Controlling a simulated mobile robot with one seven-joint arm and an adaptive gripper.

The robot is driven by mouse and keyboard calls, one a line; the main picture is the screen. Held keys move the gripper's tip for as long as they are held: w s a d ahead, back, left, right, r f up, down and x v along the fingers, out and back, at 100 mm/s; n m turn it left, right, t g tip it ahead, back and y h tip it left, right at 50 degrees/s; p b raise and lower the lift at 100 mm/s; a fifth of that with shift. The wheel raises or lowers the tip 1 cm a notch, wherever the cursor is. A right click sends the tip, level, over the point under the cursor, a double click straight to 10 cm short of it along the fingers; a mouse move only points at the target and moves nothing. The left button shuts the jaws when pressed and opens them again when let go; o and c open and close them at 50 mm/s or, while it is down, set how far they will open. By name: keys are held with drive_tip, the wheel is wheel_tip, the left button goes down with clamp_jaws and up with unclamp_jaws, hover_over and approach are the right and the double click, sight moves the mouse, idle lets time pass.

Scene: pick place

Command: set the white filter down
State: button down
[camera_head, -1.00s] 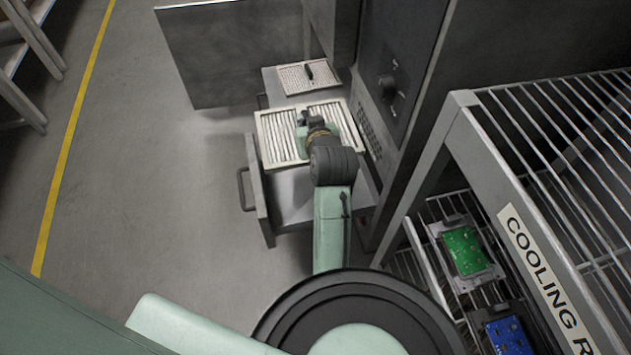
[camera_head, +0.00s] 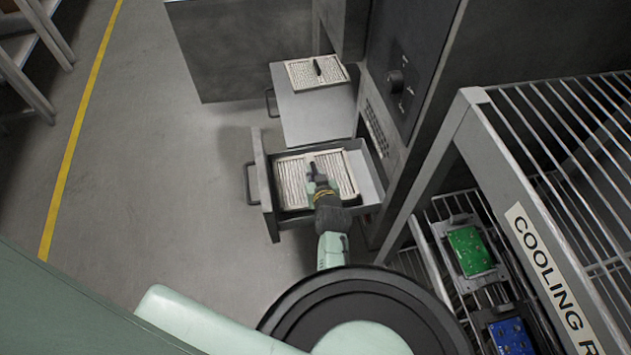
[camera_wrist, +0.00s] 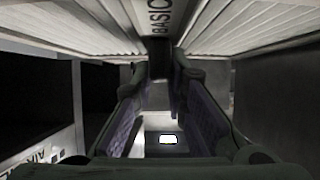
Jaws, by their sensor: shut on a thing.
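The white filter (camera_head: 291,186), a flat pleated panel with a pale frame, lies level within the walls of the open lower drawer (camera_head: 262,185). I cannot tell whether it touches the drawer floor. My gripper (camera_head: 311,170) is over its middle and shut on its central grip. The gripper and wrist hide part of the filter's middle and near side.
A second pale filter (camera_head: 302,74) with a black grip lies on the grey surface of the upper drawer (camera_head: 315,118), behind. A dark cabinet with a knob (camera_head: 395,82) stands right of the drawers. The cooling rack (camera_head: 470,130) with circuit boards is at right.

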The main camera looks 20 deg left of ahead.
drive_tip(key=shift+f, duration=1.9)
drive_tip(key=shift+f, duration=0.15)
drive_tip(key=c, duration=1.6)
unclamp_jaws()
